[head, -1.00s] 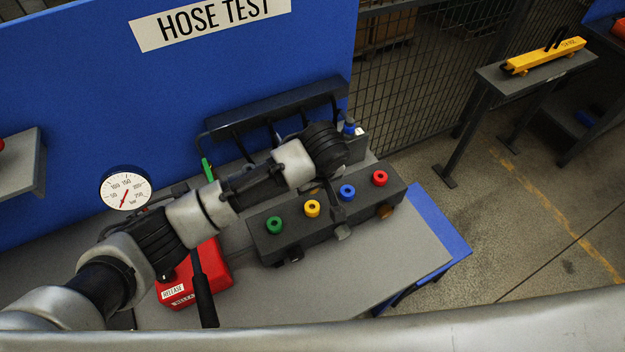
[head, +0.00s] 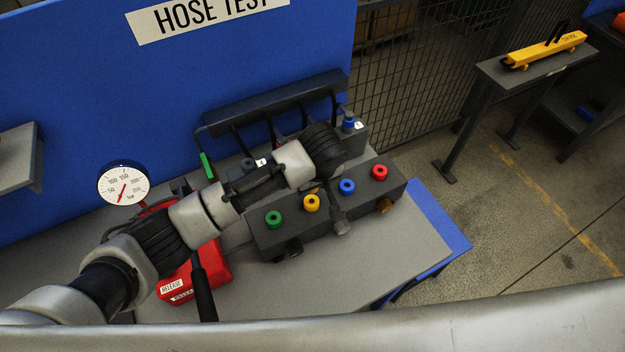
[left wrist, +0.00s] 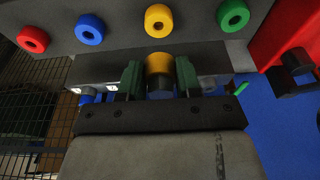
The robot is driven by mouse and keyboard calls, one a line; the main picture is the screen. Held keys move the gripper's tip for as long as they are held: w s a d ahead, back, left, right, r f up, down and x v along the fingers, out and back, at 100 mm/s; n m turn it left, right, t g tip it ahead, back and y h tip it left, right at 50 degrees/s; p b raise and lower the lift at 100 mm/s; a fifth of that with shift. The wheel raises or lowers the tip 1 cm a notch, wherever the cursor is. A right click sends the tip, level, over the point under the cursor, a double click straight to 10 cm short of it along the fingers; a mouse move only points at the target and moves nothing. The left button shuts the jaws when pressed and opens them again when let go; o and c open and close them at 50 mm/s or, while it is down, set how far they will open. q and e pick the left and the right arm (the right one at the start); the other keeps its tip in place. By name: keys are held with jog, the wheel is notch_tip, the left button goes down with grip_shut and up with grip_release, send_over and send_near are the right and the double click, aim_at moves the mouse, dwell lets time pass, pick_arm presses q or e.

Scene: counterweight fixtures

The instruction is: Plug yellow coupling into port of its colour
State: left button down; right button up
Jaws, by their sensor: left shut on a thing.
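In the left wrist view my left gripper (left wrist: 159,78) is shut on the yellow coupling (left wrist: 159,64), which sits between its dark green fingers. The yellow port (left wrist: 158,20) is a ring on the dark manifold block, just beyond the coupling in that picture. A gap shows between them. In the head view the yellow port (head: 312,203) is between the green port (head: 274,219) and the blue port (head: 347,187), with the red port (head: 379,173) at the right end. My left wrist hides the gripper's fingertips there. My right gripper is not in view.
A rack (head: 270,105) with hanging hoses stands behind my left arm. A green coupling (head: 207,165) and a blue coupling (head: 348,122) are at its ends. A red release box (head: 213,268) and a gauge (head: 123,184) are at left. The table's front right is clear.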

aim_at(314, 191)
pick_arm(q)
jog(key=shift+f, duration=0.1)
jog(key=shift+s+b+x, duration=0.25)
jog(key=shift+b+x, duration=0.4)
jog(key=shift+x, duration=0.6)
jog(key=shift+f, duration=0.2)
jog(key=shift+f, duration=0.2)
jog(key=shift+f, duration=0.6)
jog(key=shift+d+f, duration=0.1)
jog(key=shift+f, duration=0.1)
jog(key=shift+f, duration=0.45)
